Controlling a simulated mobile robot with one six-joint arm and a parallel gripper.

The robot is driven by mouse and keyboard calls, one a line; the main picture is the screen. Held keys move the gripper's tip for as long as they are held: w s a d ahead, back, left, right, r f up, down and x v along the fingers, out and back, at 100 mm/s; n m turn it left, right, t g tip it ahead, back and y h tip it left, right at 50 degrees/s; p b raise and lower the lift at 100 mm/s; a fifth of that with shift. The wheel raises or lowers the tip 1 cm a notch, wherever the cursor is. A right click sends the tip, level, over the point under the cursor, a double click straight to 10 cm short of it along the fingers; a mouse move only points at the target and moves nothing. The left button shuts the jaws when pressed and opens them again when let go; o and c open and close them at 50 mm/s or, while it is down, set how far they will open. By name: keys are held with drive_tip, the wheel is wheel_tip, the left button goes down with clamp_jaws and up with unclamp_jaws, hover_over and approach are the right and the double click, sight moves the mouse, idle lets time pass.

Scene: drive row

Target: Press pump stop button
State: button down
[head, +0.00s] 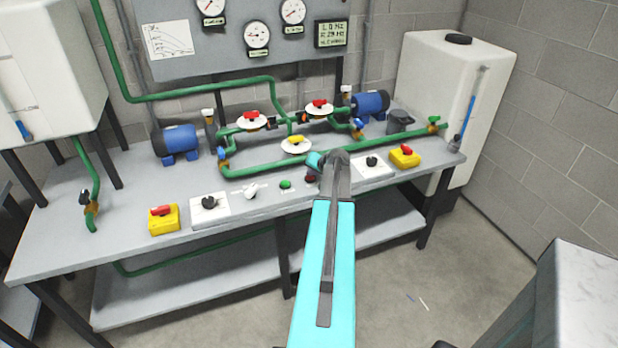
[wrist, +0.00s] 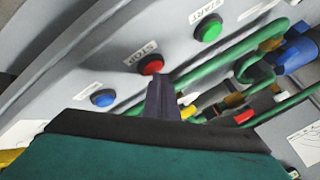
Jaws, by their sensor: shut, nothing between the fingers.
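The red pump stop button (wrist: 152,65), next to a label reading STOP, is on the grey panel in the wrist view. My gripper (wrist: 162,80) is shut and empty, with its narrow dark fingers ending right by the lower right edge of the red button. I cannot tell whether the tip touches the button. In the head view a bit of the red stop button (head: 311,176) shows beside my arm, which hides most of the gripper.
A green start button (wrist: 208,28) is up and right of the red one, and a blue button (wrist: 103,98) is at lower left. Green pipes (head: 255,165) and white-plated valves stand behind on the bench (head: 120,190). A yellow-boxed red switch (head: 405,156) is at right.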

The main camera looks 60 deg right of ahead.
sight(312, 178)
drive_tip(key=shift+r, duration=0.5)
drive_tip(key=shift+r, duration=0.1)
drive_tip(key=shift+r+p, duration=1.15)
drive_tip(key=shift+r, duration=1.75)
